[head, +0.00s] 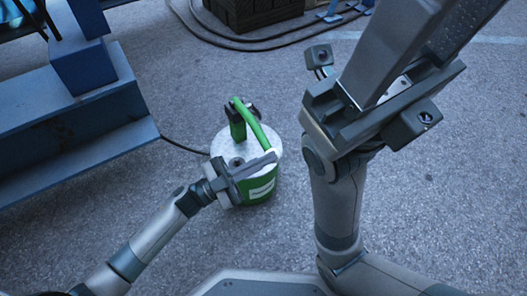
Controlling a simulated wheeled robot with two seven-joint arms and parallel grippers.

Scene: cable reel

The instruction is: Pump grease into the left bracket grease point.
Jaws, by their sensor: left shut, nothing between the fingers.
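A green grease bucket (262,191) with a pale round lid stands on the ground at the centre. A green pump lever (250,120) slants across the lid from a dark and green pump head (238,125). My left gripper (273,157) is shut and empty, its fingers lying over the near part of the lid, close to the lever's lower end. I cannot tell whether they touch it. My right gripper (398,62) is raised in the right foreground, its fingers running out at the top; their opening is unclear. I cannot make out the left bracket grease point.
A blue steel frame (75,125) fills the left side. A thin black hose (185,148) runs from the bucket towards it. A dark crate (250,12) and black cables (215,40) lie at the back. The grey ground (450,200) at right is clear.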

